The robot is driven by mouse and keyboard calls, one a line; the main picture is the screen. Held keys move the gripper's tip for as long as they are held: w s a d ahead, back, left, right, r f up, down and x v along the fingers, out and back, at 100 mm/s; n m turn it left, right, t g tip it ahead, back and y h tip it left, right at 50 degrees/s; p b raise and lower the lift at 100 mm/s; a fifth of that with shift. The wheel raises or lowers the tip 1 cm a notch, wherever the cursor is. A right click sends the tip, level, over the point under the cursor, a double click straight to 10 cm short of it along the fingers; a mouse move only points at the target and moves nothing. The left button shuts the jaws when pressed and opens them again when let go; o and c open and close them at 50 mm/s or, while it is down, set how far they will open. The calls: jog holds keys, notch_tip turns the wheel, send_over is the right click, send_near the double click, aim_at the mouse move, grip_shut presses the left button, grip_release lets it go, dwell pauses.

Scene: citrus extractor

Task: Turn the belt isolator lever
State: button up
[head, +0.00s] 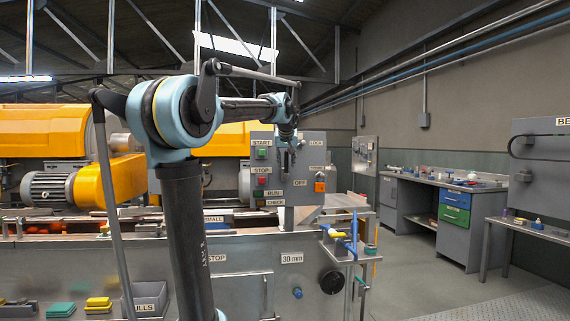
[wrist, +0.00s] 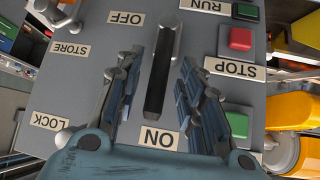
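The grey control panel (wrist: 100,60) fills the wrist view upside down. A long dark upright bar (wrist: 162,75) lies between its OFF label (wrist: 126,18) and ON label (wrist: 160,138); it looks like the isolator lever and its slot, but I cannot separate the two. My gripper (wrist: 161,64) is open, with one finger on each side of this bar; I see no clear contact. In the head view my gripper (head: 288,137) is at the panel's upper middle, pointing at it and hiding part of it. A dark piece (head: 285,166) shows just below it, above the OFF height.
A red STOP button (wrist: 240,39) and green buttons are close beside one finger. Metal knobs stand near STORE (wrist: 69,48) and LOCK (wrist: 47,122). An orange switch (head: 320,186) is at the panel's right. A bracket with blue-handled tools (head: 350,245) juts out below.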

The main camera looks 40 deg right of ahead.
jog(key=v, duration=1.1)
jog(key=shift+a, duration=0.15)
jog(key=a+f+n+g+y, duration=0.1)
jog(key=a+f+n+y, duration=0.1)
jog(key=a+f, duration=1.1)
jog(key=a+f+n+y, duration=0.2)
jog(key=a+f, duration=0.8)
jog(key=a, duration=0.5)
jog(key=s+a+f+n+g, duration=0.1)
jog(key=s+a+f, duration=0.4)
jog(key=f, duration=0.4)
jog(key=s+a+f+n+g, duration=0.1)
jog(key=s+a+f, duration=0.5)
jog(key=f, duration=0.4)
jog(key=s+a+f+n+g+y, duration=0.1)
jog(key=s+a+f+g, duration=0.1)
jog(key=s+a+f, duration=0.3)
notch_tip(320, 180, down, 5)
jog(key=shift+s+a+r, duration=0.1)
jog(key=shift+s+a, duration=0.3)
jog(key=shift+s, duration=0.7)
